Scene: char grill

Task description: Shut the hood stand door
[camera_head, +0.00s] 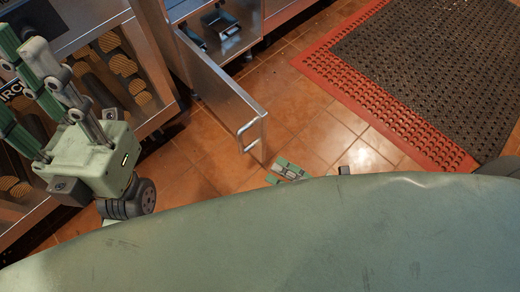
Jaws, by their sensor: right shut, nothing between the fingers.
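The hood stand door (218,88) is a flat metal panel standing open, swung out from the stand over the tiled floor. Its bar handle (246,133) is near the free end. The open stand (190,8) shows behind it, with dark and green items (222,24) inside. My right gripper (288,171) shows only in part, just below and right of the door's free end, apart from it in the picture. It is shut and empty. The rest of it is hidden behind my green body.
A char grill or rack unit with round brown pieces (124,66) stands at the left. A black mat (440,65) with a red edge (385,115) lies on the right. The tiled floor (215,140) around the door is clear.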

